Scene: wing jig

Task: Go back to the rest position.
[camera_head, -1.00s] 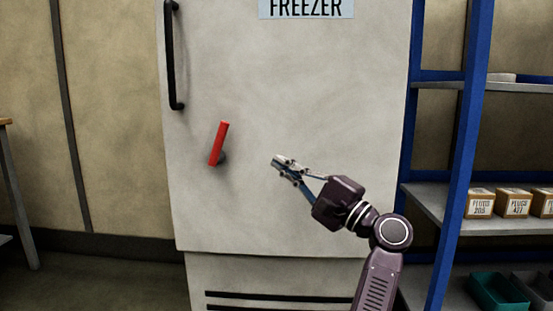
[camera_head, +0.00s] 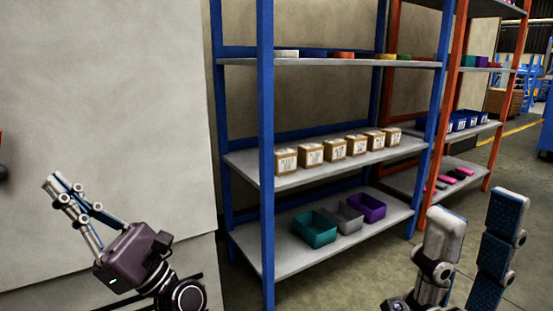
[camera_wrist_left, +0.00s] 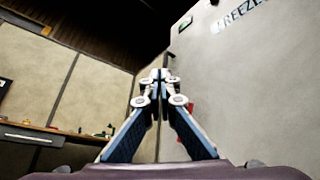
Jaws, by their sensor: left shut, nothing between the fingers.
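My left gripper (camera_head: 58,186) is in front of the freezer's pale door (camera_head: 110,90) at the left of the head view. Its fingers are together and empty. In the left wrist view its closed fingertips (camera_wrist_left: 160,76) point up, with the freezer (camera_wrist_left: 255,85) on the right. My right gripper (camera_head: 477,207) is at the lower right of the head view, its two fingers apart and nothing between them. The freezer's red lever (camera_wrist_left: 191,109) shows partly behind the left fingers in the wrist view; it is nearly cut off at the left edge of the head view.
A blue-framed shelf rack (camera_head: 265,150) stands right of the freezer, holding several cardboard boxes (camera_head: 335,149) and open bins (camera_head: 315,229). An orange-framed rack (camera_head: 459,60) stands behind it. Open floor (camera_head: 350,275) shows in front of the racks.

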